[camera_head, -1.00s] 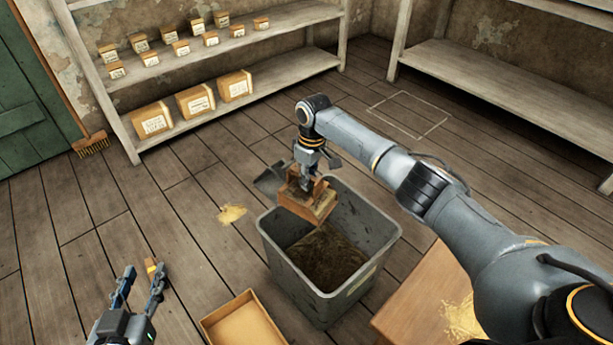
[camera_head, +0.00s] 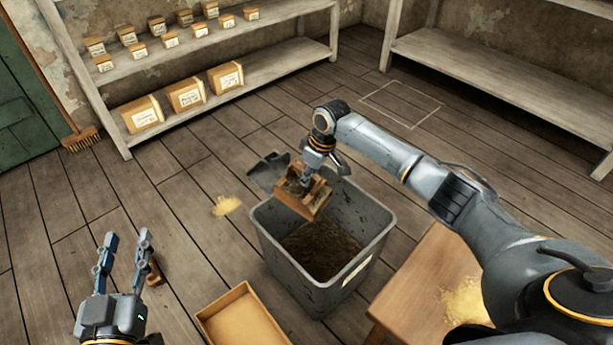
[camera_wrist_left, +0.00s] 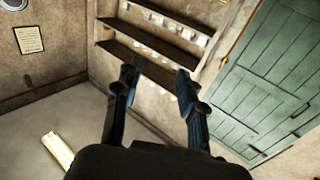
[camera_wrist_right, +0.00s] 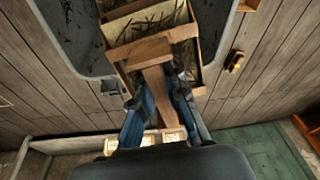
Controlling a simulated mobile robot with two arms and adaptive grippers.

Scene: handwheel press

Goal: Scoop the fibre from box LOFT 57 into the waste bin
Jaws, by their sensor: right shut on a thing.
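The grey waste bin (camera_head: 375,228) stands on the floor with brown fibre (camera_head: 320,250) inside. My right gripper (camera_head: 316,170) is over the bin's far rim, shut on a small wooden box-like holder (camera_head: 303,200) that is tilted. In the right wrist view the fingers (camera_wrist_right: 160,100) grip its wooden handle (camera_wrist_right: 158,85), and fibre (camera_wrist_right: 145,25) shows beyond it. I cannot read a LOFT 57 label on it. My left gripper (camera_head: 122,260) is open and empty at the lower left; its parted fingers show in the left wrist view (camera_wrist_left: 155,85).
An open, empty shallow box (camera_head: 240,322) lies in front of the bin. A wooden table (camera_head: 405,285) with pale fibre (camera_head: 466,300) stands right. A dark dustpan (camera_head: 268,170) and spilled fibre (camera_head: 227,205) lie on the floor. Shelves (camera_head: 200,110) with labelled boxes stand behind.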

